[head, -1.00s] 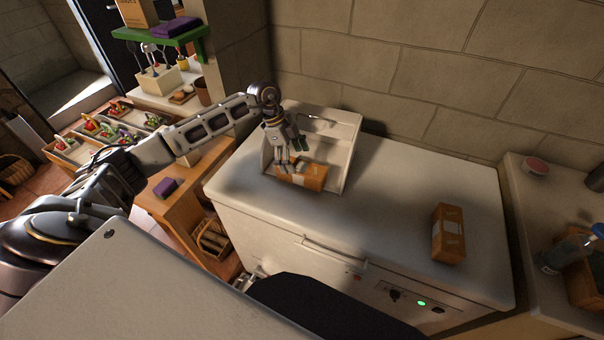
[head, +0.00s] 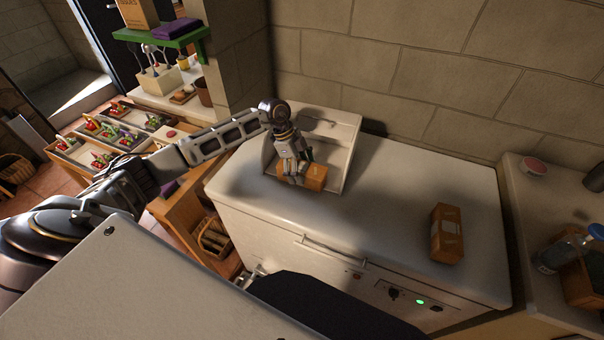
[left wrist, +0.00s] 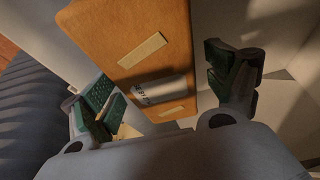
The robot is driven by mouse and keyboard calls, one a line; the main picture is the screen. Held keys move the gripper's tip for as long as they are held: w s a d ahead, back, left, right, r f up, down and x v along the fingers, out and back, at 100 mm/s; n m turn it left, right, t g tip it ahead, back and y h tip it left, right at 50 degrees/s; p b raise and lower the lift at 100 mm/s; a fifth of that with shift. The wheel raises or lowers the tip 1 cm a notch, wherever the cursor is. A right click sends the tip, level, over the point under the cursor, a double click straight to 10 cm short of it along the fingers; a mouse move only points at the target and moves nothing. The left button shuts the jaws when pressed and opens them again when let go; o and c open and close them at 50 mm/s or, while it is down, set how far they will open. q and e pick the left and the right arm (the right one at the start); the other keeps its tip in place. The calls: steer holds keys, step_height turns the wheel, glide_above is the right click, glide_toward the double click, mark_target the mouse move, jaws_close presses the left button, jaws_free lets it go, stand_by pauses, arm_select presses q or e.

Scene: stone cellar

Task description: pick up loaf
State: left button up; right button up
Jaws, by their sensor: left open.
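A brown, loaf-shaped block with pale labels (head: 316,178) lies in a white open-fronted tray (head: 345,139) on top of the white chest. My left gripper (head: 294,178) is right over its left part, fingers pointing down. In the left wrist view the block (left wrist: 135,35) stands between the two spread green-padded fingers of my left gripper (left wrist: 168,92). The fingers are open, and I cannot tell whether either touches it. A second, similar brown block (head: 447,233) lies apart on the right of the chest top. My right gripper is not in view.
The white chest top (head: 400,190) is bare between the tray and the second block. A stone wall stands behind. At the right, a counter (head: 520,200) holds a bottle (head: 560,253) and a pink-topped round thing (head: 535,164). Vegetable trays (head: 110,130) are at the left.

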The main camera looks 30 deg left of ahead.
mark_target(302, 167)
arm_select(q)
steer(key=c, duration=1.3)
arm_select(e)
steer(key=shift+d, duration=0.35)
arm_select(q)
steer(key=shift+r, duration=0.15)
steer(key=shift+c, duration=0.2)
step_height(302, 167, up, 8)
steer(key=shift+f+b, duration=0.1)
steer(key=shift+b, duration=0.35)
steer(key=shift+r, duration=1)
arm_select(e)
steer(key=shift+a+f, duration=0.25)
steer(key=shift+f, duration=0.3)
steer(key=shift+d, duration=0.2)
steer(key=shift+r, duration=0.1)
